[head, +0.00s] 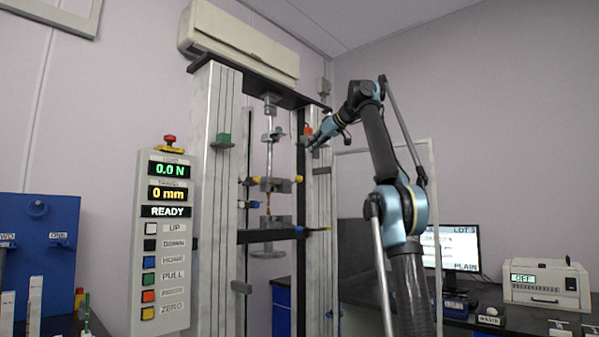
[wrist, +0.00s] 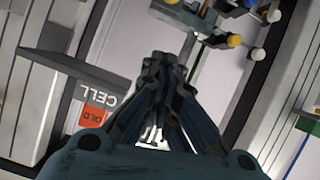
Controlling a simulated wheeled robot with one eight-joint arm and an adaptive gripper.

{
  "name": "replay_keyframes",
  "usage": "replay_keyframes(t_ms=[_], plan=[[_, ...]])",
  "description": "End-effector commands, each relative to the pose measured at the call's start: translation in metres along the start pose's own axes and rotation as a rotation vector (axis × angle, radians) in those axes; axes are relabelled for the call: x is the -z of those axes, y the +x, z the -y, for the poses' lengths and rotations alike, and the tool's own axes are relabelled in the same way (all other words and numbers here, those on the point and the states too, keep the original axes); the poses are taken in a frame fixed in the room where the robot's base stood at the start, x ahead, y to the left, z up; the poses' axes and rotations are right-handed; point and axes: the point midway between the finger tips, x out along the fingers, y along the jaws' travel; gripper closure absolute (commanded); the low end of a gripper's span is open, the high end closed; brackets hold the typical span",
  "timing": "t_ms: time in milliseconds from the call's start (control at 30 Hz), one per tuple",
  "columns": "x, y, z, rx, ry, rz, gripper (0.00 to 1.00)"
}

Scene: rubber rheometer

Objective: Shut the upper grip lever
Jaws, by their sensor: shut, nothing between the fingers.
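The upper grip (head: 273,185) hangs on the rod between the two columns of the test machine, with a yellow knob (head: 298,179) on its right side. The grip parts also show at the top of the wrist view, with a yellow ball (wrist: 235,41) and a white ball (wrist: 257,54). I cannot tell which piece is the upper lever or how far it stands open. My gripper (head: 314,144) is shut and empty, in front of the right column, above and right of the upper grip. Its fingers (wrist: 163,62) point toward the grip parts, apart from them.
The lower grip (head: 271,222) sits below, above a dark crossbar (head: 268,236). A control panel (head: 164,245) reading READY stands left of the machine. The right column (head: 319,190) is close to my gripper. A grey shelf marked CELL (wrist: 75,68) lies left of my fingers.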

Motion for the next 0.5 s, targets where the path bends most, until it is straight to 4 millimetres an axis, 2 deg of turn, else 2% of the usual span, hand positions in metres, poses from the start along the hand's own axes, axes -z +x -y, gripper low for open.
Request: replay_keyframes(t_ms=[333,500], plan=[[0.0,0.002,0.0,0.0,0.0,0.0,1.0],[0.0,0.015,0.0,0.002,0.001,0.0,1.0]])
